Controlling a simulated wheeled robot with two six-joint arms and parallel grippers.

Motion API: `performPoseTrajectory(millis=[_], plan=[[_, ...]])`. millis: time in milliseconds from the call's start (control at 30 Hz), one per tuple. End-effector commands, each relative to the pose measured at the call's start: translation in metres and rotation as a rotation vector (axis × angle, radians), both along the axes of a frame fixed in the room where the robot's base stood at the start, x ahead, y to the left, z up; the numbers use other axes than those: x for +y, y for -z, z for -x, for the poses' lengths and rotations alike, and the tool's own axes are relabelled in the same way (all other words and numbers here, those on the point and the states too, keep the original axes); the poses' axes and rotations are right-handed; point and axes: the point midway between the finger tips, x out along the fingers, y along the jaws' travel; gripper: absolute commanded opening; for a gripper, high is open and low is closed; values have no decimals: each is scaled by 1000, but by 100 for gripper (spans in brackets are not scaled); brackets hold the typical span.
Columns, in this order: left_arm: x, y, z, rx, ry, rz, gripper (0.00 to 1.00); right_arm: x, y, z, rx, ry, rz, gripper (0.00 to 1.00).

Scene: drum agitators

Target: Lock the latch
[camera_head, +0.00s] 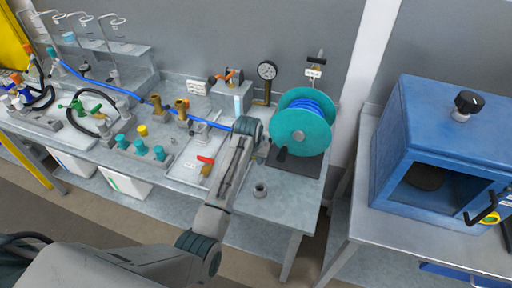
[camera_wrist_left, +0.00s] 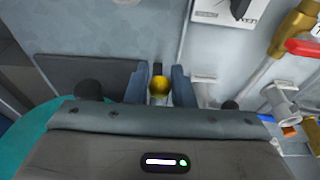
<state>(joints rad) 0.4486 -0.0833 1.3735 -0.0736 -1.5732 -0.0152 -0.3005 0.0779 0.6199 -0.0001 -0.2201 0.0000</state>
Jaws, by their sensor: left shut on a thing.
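My left gripper (camera_wrist_left: 160,88) is shut on a small yellow knob (camera_wrist_left: 159,85) with a dark stem, which shows between its two fingers in the wrist view. The knob sits low beside a dark base plate (camera_wrist_left: 88,72). I take it for the latch, but its locked or unlocked state cannot be told. In the head view my left arm reaches over the bench to the left side of a teal reel (camera_head: 301,131) wound with blue hose. My arm hides the fingers and the knob there. My right gripper is not in view.
A red-handled valve (camera_head: 206,160) stands left of my arm, and a pressure gauge (camera_head: 267,71) rises behind. Several teal and yellow knobs stand further left. A blue hose (camera_head: 133,95) crosses the bench. A blue cabinet (camera_head: 440,150) stands on a separate table at right.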

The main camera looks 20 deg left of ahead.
Motion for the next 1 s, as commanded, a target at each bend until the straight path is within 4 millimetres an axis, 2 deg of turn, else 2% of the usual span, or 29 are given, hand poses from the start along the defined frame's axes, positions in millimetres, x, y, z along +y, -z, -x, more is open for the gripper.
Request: performPoseTrajectory(millis=[100,500,833,1000], plan=[[-1,11,1,5,1,2,5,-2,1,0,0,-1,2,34],[-1,14,1,4,0,2,5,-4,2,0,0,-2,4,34],[-1,33,-6,3,0,2,5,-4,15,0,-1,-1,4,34],[-1,36,-8,4,0,2,5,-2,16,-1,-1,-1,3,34]])
